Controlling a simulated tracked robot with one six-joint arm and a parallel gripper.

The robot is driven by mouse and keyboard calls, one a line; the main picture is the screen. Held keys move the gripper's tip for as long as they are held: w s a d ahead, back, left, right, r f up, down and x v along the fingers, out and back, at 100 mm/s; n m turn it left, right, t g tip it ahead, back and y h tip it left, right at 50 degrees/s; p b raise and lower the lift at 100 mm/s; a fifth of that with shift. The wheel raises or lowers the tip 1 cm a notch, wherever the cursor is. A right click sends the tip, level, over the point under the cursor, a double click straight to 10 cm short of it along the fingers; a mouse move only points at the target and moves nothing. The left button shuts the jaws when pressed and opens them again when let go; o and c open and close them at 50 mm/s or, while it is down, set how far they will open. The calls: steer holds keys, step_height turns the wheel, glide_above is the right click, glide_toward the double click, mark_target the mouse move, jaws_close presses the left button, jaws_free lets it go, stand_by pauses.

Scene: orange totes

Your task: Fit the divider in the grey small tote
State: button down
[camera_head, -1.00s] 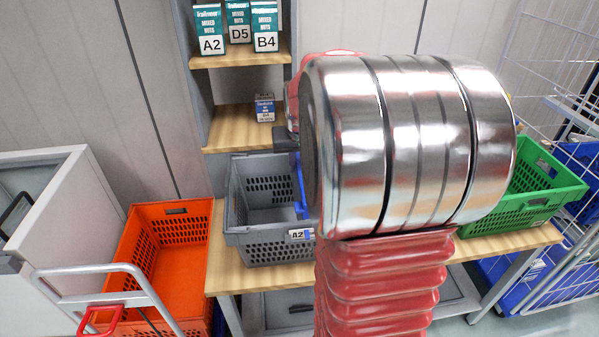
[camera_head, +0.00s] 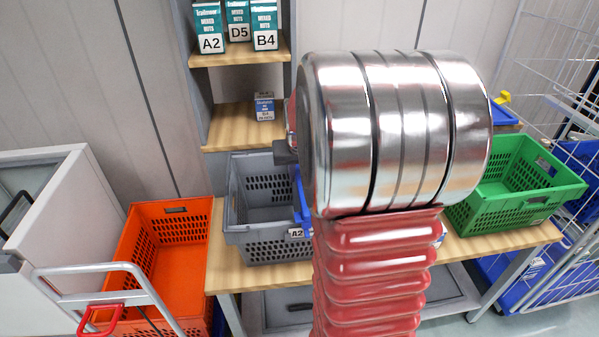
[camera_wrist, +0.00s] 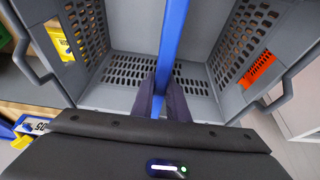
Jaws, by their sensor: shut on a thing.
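The grey small tote (camera_head: 268,252) stands on the wooden bench with an A2 label on its front; its right part is hidden behind my arm. The blue divider (camera_head: 301,205) shows as a narrow strip at the tote's right part. In the wrist view the divider (camera_wrist: 174,40) runs upright in the picture between the tote's two slotted side walls, over its grey floor (camera_wrist: 128,98). My gripper (camera_wrist: 164,98) is shut on the divider. I cannot tell whether the divider's lower edge touches the tote. In the head view my gripper is mostly hidden by my arm.
An orange tote (camera_head: 127,262) stands to the left, beside a cart handle (camera_head: 95,268). A green tote (camera_head: 515,205) is on the bench to the right. A shelf (camera_head: 238,127) with several boxes rises behind the grey tote.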

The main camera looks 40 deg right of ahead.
steer(key=shift+f, duration=0.1)
steer(key=c, duration=1.7)
jaws_free()
steer(key=shift+c, duration=0.2)
steer(key=shift+r, duration=0.75)
steer(key=v, duration=1.1)
steer(key=shift+s+a+r, duration=0.2)
steer(key=shift+r, duration=0.1)
steer(key=shift+a, duration=0.15)
